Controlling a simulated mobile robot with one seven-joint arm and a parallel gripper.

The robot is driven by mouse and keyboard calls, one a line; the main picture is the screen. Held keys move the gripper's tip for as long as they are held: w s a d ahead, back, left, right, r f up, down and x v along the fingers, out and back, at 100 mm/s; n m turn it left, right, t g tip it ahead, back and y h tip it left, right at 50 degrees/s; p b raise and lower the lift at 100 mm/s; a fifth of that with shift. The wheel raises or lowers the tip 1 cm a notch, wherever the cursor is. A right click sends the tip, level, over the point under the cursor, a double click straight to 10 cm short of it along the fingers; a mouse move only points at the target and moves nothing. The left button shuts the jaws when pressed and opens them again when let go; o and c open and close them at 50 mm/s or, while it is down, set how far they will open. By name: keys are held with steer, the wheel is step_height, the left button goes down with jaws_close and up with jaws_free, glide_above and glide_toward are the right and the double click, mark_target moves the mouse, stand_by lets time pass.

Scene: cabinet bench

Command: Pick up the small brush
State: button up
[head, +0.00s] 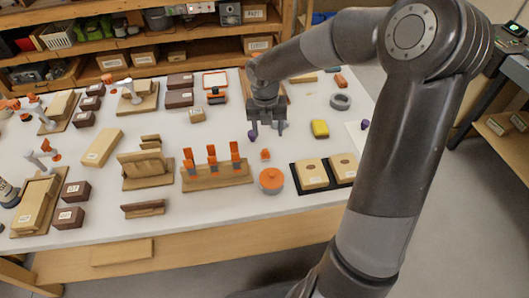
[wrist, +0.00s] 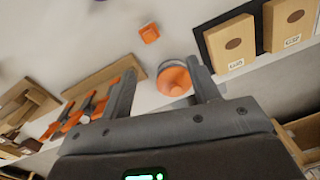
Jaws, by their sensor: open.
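My gripper (head: 267,130) is open and empty above the white table, right of its middle. In the wrist view its two fingers (wrist: 163,88) are spread, with an orange-lidded round pot (wrist: 174,80) showing beyond them. I cannot tell for sure which item is the small brush. A small orange piece (head: 265,155) lies just in front of my gripper; it also shows in the wrist view (wrist: 149,34). A dark block with an orange part (head: 216,96) lies farther back to the left. Nothing is between the fingers.
A wooden rack with orange-handled pieces (head: 218,183) stands left of the orange-lidded pot (head: 271,181). A black tray (head: 297,183) with two wooden boxes is to the right. A yellow block (head: 320,128) and grey ring (head: 340,102) lie at the right. Shelves stand behind.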

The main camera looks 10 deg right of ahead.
mark_target(265, 150)
steer(key=shift+w+a+f+n+y, duration=0.15)
steer(key=shift+w+f+n, duration=0.25)
steer(key=shift+n, duration=0.2)
steer(key=shift+w+f+n+y, duration=0.15)
steer(key=shift+w+f+n, duration=0.1)
steer(key=shift+w+n, duration=0.3)
steer(key=f, duration=1)
steer(key=shift+s+a+f, duration=0.15)
steer(key=shift+s+f, duration=0.1)
steer(key=shift+f, duration=0.05)
steer(key=shift+c, duration=0.4)
steer(key=c, duration=1)
steer(key=shift+r, duration=0.1)
